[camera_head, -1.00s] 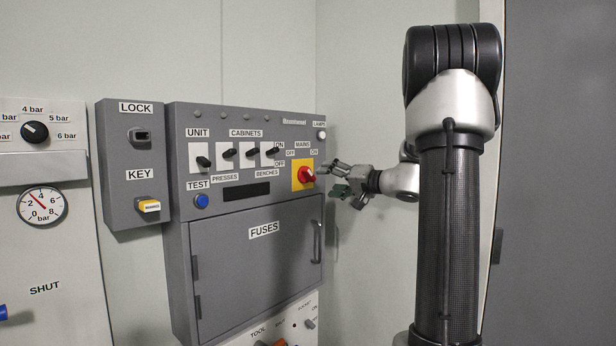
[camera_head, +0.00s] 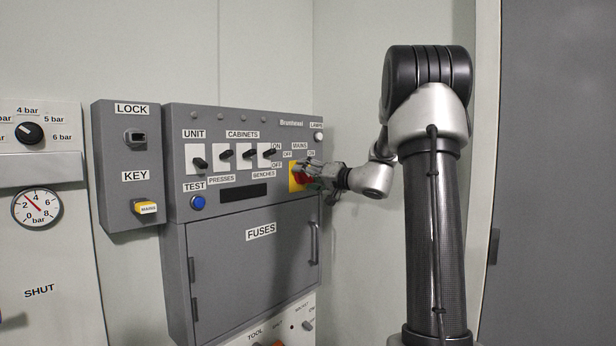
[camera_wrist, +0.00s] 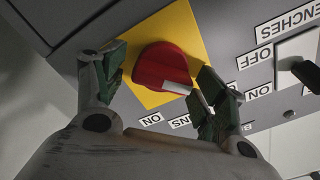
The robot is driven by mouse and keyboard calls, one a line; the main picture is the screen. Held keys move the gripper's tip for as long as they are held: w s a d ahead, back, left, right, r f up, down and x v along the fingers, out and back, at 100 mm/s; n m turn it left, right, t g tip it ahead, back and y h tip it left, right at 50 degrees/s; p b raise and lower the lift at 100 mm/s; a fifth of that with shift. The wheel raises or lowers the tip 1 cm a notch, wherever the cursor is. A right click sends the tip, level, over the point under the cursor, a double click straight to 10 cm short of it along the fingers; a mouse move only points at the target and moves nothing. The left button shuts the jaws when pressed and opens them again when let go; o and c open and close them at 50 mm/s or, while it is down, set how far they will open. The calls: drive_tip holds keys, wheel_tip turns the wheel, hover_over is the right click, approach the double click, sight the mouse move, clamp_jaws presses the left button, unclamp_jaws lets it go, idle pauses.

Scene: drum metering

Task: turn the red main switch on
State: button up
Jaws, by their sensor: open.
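The red main switch (camera_wrist: 160,68) is a round knob on a yellow plate (camera_wrist: 185,22), under the MAINS label on the grey panel. In the wrist view its white pointer mark aims to the lower right, away from the ON label at the lower left. In the head view the switch (camera_head: 300,177) is partly covered by my gripper (camera_head: 310,172). In the wrist view my gripper (camera_wrist: 160,78) is open, one finger on each side of the knob. The right fingertip is very close to the pointer; I cannot tell whether it touches.
Several dark toggles, such as the BENCHES one (camera_head: 270,154), stand left of the switch. The FUSES door (camera_head: 250,270) with its handle (camera_head: 315,243) is below. A lamp (camera_head: 318,137) is above right. A light wall (camera_head: 350,75) stands close on the right.

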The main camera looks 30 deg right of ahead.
drive_tip(key=c, duration=1)
drive_tip(key=shift+c, duration=0.2)
drive_tip(key=m, duration=0.4)
drive_tip(key=shift+d+f+m, duration=0.1)
drive_tip(key=shift+f+m, duration=0.05)
drive_tip(key=shift+m, duration=0.15)
drive_tip(key=m, duration=0.4)
drive_tip(key=shift+f+m, duration=0.15)
drive_tip(key=shift+m, duration=0.15)
drive_tip(key=m, duration=0.4)
drive_tip(key=shift+f+m, duration=0.15)
drive_tip(key=shift+m, duration=0.15)
drive_tip(key=shift+f+m, duration=0.15)
drive_tip(key=shift+m, duration=1.95)
